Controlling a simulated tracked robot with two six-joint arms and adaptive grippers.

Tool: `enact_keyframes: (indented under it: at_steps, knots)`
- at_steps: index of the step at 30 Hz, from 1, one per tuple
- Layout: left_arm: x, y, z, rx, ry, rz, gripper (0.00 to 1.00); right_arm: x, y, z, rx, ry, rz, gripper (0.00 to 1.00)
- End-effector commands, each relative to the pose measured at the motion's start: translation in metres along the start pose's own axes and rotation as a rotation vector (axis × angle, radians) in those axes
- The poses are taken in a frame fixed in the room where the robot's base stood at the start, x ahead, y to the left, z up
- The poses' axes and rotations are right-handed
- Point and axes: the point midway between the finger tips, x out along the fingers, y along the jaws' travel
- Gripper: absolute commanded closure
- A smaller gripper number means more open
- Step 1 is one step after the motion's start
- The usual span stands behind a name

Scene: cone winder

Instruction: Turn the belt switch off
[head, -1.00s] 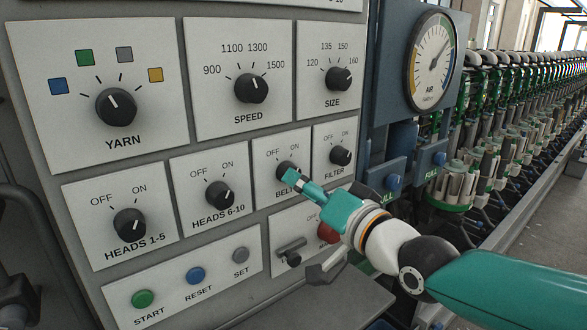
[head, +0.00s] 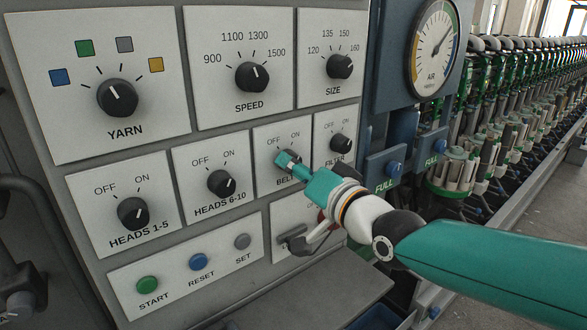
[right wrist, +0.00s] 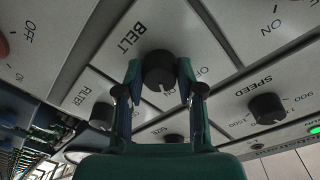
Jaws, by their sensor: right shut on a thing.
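The belt switch (head: 280,157) is a black round knob on a white panel with OFF at upper left and ON at upper right. My right gripper (head: 285,160) is at it and covers part of it and of its label. In the right wrist view the belt knob (right wrist: 158,68) sits between the two fingertips of my right gripper (right wrist: 160,78), which is shut on its sides. Its white mark points downward there; I cannot clearly tell which setting it is at. My left gripper is not in view.
The filter knob (head: 341,143) is close on the right and the heads 6-10 knob (head: 221,184) on the left. Below are the start button (head: 148,285) and a lever (head: 294,242), partly behind my wrist. A gauge (head: 434,50) stands at upper right.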

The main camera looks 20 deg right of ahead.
Motion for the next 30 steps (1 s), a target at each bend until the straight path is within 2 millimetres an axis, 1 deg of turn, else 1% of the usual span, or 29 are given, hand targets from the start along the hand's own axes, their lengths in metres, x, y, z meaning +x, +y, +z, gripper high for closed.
enact_keyframes:
  at_steps: [1, 8, 14, 20, 30]
  knots:
    - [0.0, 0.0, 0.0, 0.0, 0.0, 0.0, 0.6, 0.001, -0.003, 0.004, 0.002, -0.003, -0.001, 0.97]
    - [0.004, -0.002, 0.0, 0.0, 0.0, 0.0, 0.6, -0.001, 0.002, 0.001, -0.023, 0.001, 0.001, 0.97]
    - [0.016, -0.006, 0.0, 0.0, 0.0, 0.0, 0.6, -0.001, 0.004, 0.003, -0.099, 0.005, -0.003, 0.97]
    - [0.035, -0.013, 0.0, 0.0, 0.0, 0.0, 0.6, -0.001, 0.006, 0.004, -0.239, 0.012, -0.009, 0.97]
    - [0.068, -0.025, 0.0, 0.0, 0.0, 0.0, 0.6, 0.0, 0.007, 0.004, -0.556, 0.026, -0.022, 0.97]
